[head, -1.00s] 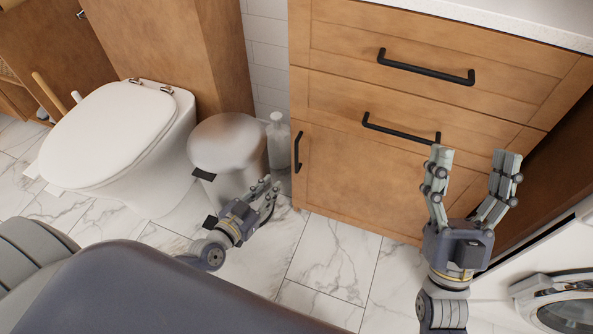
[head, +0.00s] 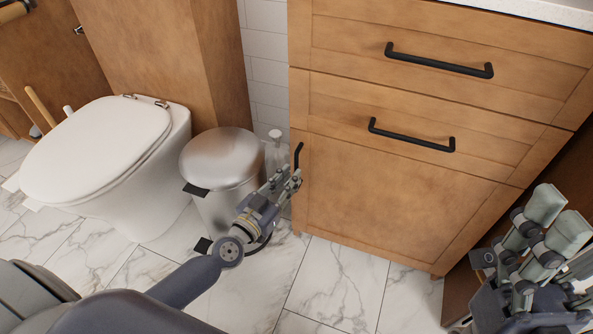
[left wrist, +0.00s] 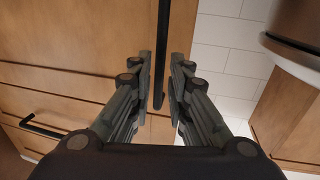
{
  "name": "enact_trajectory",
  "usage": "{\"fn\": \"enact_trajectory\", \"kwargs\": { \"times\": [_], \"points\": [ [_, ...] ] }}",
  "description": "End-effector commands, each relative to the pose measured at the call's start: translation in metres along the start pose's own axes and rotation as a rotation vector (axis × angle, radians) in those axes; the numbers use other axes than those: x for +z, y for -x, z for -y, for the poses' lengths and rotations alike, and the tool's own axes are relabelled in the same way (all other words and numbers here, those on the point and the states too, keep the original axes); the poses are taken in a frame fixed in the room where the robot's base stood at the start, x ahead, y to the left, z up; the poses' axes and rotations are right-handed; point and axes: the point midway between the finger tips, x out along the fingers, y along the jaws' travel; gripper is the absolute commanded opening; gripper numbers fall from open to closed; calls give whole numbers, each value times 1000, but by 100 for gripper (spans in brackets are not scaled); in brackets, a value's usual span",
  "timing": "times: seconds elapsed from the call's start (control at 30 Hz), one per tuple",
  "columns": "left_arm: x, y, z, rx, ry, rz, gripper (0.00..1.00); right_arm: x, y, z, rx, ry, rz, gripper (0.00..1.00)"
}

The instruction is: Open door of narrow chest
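The narrow chest (head: 400,185) is a wooden cabinet with two drawers above a door. The door has a short vertical black handle (head: 298,156) near its left edge. My left gripper (head: 293,180) is at this handle, and the door looks shut. In the left wrist view the handle (left wrist: 161,45) runs between the two fingers (left wrist: 162,75), with a narrow gap on each side; they do not look closed on it. My right gripper (head: 558,220) is at the lower right, with its fingers apart and nothing in them.
A metal trash bin (head: 222,165) and a white bottle (head: 276,150) stand left of the chest, close to my left gripper. A toilet (head: 100,150) is further left. The two drawers have horizontal black handles (head: 412,136). Marble floor (head: 335,285) is free in front.

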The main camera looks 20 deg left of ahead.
Motion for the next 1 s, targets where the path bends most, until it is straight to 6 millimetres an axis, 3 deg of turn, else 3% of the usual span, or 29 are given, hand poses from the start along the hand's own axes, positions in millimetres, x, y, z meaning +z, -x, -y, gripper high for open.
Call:
{"fn": "enact_trajectory", "kwargs": {
  "times": [0.1,0.3,0.67,0.77,1.0],
  "points": [
    [0,-19,0,0,1,-2,17,0,0,0,-2,1,-4,69],
    [0,-36,0,0,0,-1,17,1,0,0,-3,1,-4,69],
    [0,-40,0,1,0,1,17,1,-1,0,-3,1,-4,69],
    [0,-40,0,1,0,1,0,1,-1,0,-4,1,-6,69],
    [0,-39,0,0,0,1,0,1,-2,0,-5,1,-10,69]
  ]
}}
